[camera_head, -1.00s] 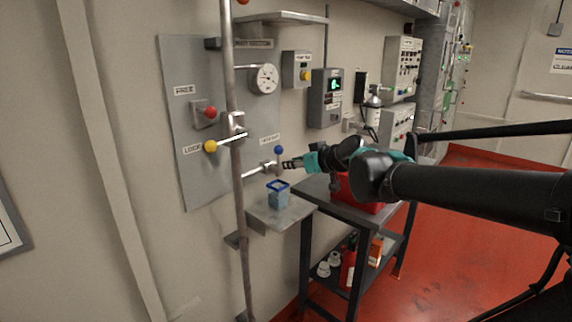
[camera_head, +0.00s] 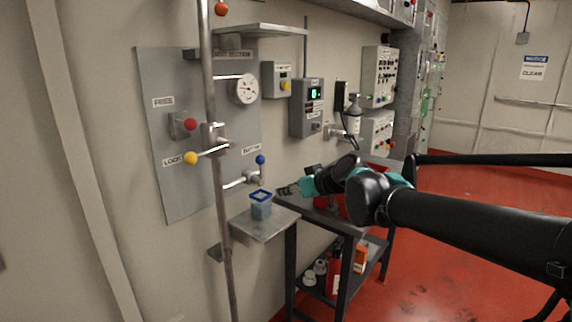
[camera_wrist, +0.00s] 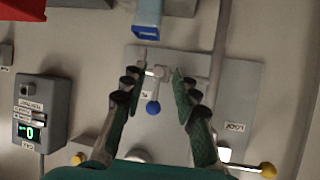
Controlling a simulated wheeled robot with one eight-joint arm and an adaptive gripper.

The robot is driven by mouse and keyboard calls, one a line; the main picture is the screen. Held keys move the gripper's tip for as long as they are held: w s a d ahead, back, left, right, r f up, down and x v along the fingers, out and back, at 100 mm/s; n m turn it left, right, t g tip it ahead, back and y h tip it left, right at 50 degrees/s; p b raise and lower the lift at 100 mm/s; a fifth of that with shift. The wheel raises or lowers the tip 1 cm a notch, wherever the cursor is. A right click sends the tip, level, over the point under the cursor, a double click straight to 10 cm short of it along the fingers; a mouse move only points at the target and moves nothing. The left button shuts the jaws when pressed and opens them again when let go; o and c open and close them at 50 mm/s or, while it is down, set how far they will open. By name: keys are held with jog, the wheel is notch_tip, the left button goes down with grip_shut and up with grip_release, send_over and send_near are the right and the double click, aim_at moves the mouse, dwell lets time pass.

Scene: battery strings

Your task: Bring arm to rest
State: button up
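My black arm (camera_head: 470,220) reaches in from the right in the head view. My gripper (camera_head: 285,190) is above the cart's left end, near the blue-knobbed valve (camera_head: 260,160). In the wrist view my gripper (camera_wrist: 158,72) has its two fingers spread apart with nothing held between them. The blue knob (camera_wrist: 153,108) shows between the fingers there, behind them on the grey panel. A blue-rimmed cup (camera_head: 261,205) stands on a small shelf just left of my gripper, apart from it. The cup also shows at the top of the wrist view (camera_wrist: 147,20).
A vertical pipe (camera_head: 215,180) runs in front of the grey wall panel (camera_head: 150,130) with red and yellow knobs. The small shelf (camera_head: 265,228) juts out beside a dark cart (camera_head: 345,229) holding a red bin. Open red floor (camera_head: 430,270) lies to the right.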

jog(key=s+d+f+m+g+h, duration=0.1)
jog(key=s+d+f+m+h, duration=0.1)
jog(key=s+d+f, duration=0.3)
jog(key=s+d+f+m+g+h, duration=0.2)
jog(key=s+d+f, duration=0.3)
jog(key=f, duration=0.7)
jog(key=s+d+f+m+g+h, duration=0.2)
jog(key=s+d+f, duration=0.3)
jog(key=d+f, duration=0.3)
jog(key=shift+s+d+f+m+h, duration=0.2)
jog(key=shift+d+m+h, duration=0.3)
jog(key=shift+m+h, duration=0.35)
